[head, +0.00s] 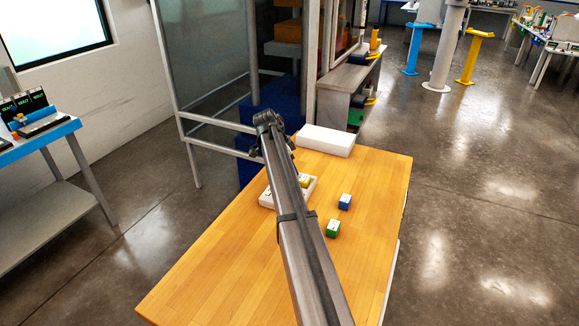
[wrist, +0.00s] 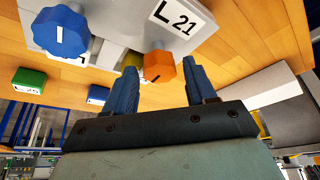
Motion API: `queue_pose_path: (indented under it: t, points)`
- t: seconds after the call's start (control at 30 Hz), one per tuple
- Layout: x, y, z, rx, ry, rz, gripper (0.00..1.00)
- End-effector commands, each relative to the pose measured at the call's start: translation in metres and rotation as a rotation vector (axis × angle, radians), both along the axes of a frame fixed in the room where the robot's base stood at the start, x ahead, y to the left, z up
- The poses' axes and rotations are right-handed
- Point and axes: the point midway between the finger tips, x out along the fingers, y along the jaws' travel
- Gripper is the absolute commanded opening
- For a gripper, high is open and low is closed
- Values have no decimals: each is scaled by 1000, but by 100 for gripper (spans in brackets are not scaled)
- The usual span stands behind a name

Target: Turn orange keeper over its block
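The orange keeper (wrist: 159,66) is a faceted knob with a pale mark, on a light grey block (wrist: 122,30) at the top middle of the wrist view. A white label reading "L 21" (wrist: 180,18) is beside it. My gripper (wrist: 160,72) is open, with one blue finger on each side of the keeper in the picture. Gaps show between keeper and fingers; I cannot tell how far they are in depth. In the head view my arm hides the keeper and most of the white base (head: 267,199).
A larger blue knob (wrist: 60,31) with a white line is left of the keeper in the wrist view. A green block (head: 333,229) and a blue block (head: 345,201) lie on the wooden table (head: 220,262). A white box (head: 325,140) is at its far end. The near table is clear.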

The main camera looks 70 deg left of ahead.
Motion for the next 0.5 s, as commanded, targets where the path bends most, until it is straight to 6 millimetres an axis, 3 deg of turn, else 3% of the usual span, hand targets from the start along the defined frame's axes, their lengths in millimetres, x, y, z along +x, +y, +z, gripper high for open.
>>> queue_pose_path:
  t: [0.33,0.5]
  points:
    - [-1,0,1,0,0,1,63]
    - [-6,0,15,1,0,1,63]
